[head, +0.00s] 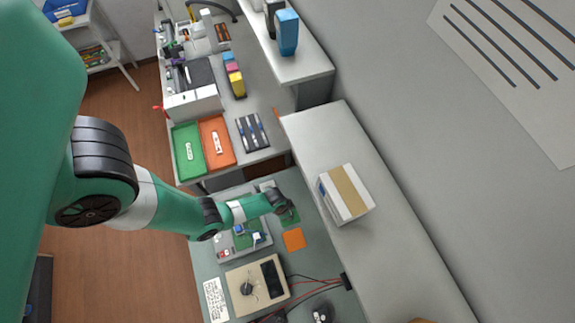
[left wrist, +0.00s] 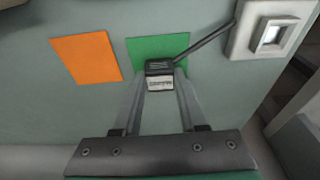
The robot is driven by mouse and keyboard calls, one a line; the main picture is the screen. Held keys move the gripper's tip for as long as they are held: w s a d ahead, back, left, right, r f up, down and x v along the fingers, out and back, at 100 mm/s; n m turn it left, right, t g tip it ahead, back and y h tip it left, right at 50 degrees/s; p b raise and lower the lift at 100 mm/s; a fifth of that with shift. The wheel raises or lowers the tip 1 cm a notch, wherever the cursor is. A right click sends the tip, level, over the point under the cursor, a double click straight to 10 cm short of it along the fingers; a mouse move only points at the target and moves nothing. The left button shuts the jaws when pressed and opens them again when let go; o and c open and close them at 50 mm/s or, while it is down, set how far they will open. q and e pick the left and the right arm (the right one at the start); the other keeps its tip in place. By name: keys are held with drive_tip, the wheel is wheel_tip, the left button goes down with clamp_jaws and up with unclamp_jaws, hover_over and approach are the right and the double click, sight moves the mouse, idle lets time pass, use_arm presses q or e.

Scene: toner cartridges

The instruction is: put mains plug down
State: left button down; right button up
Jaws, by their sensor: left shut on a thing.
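The mains plug (left wrist: 160,76) is a small dark block with a pale label. A dark cable runs from it to the upper right in the left wrist view. My left gripper (left wrist: 160,88) is shut on it, one finger on each side. The plug is at the lower edge of a green square (left wrist: 150,48); whether it touches the surface I cannot tell. In the head view my left gripper (head: 285,211) is at the green square (head: 291,217), and the plug is too small to make out. My right gripper is not in view.
An orange square (left wrist: 87,58) lies beside the green one. A pale switch box (left wrist: 268,32) is at the upper right. In the head view, a beige meter (head: 243,279) with cables stands nearer the bottom, and a white-and-tan box (head: 345,194) sits on the shelf.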

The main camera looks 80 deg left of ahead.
use_arm(q)
drive_tip(key=shift+c, duration=2.3)
unclamp_jaws()
wheel_tip(320, 180, up, 8)
drive_tip(key=s+p, duration=0.1)
drive_tip(key=p, duration=0.4)
drive_tip(key=shift+s+f+p, duration=0.2)
drive_tip(key=shift+s+p, duration=0.05)
drive_tip(key=shift+p, duration=0.15)
drive_tip(key=shift+d, duration=0.15)
